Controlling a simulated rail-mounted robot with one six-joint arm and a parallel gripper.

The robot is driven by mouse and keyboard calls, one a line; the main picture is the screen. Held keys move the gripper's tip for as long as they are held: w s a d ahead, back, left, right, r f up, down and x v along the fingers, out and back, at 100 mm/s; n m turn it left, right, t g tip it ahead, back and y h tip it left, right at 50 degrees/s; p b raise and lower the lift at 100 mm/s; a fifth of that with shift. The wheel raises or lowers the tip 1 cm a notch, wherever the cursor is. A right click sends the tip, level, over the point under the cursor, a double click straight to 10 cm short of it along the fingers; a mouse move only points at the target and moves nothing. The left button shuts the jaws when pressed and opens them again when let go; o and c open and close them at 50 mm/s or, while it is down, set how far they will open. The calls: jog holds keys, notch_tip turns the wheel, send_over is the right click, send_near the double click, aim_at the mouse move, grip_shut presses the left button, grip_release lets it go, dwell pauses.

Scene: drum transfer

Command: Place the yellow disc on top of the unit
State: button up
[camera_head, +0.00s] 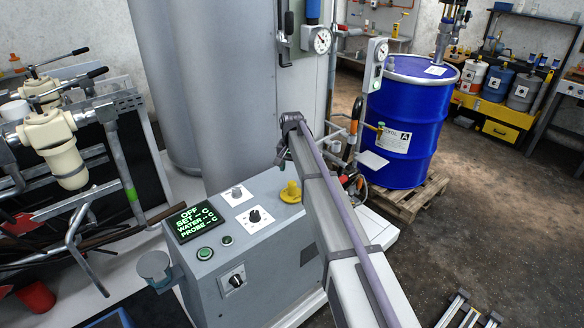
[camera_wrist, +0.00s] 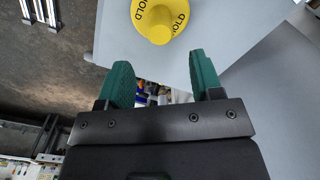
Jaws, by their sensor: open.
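The yellow disc (camera_head: 291,193) has a raised knob in its middle and sits flat on the top panel of the grey control unit (camera_head: 265,225), near its back right edge. In the wrist view the yellow disc (camera_wrist: 160,15) shows "HOLD" lettering and lies beyond the fingertips, partly cut off by the top edge. My gripper (camera_wrist: 161,70) has two green fingers spread apart with nothing between them. The disc is apart from both fingers. In the head view my arm hides part of the unit's right side, and the fingers are hard to make out.
The unit's top also carries a green-text display (camera_head: 195,221) and a black knob (camera_head: 254,215). A tall grey tank (camera_head: 200,90) stands behind it. A blue drum (camera_head: 405,120) stands on a wooden pallet (camera_head: 412,200) at right. Pipes and a cream filter housing (camera_head: 58,150) are at left.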

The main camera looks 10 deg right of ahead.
notch_tip(320, 180, up, 2)
jog(key=shift+r+p, duration=0.1)
jog(key=shift+p, duration=0.3)
jog(key=shift+s, duration=0.2)
jog(key=s+n, duration=0.5)
jog(key=s, duration=3.3)
jog(key=shift+o, duration=0.2)
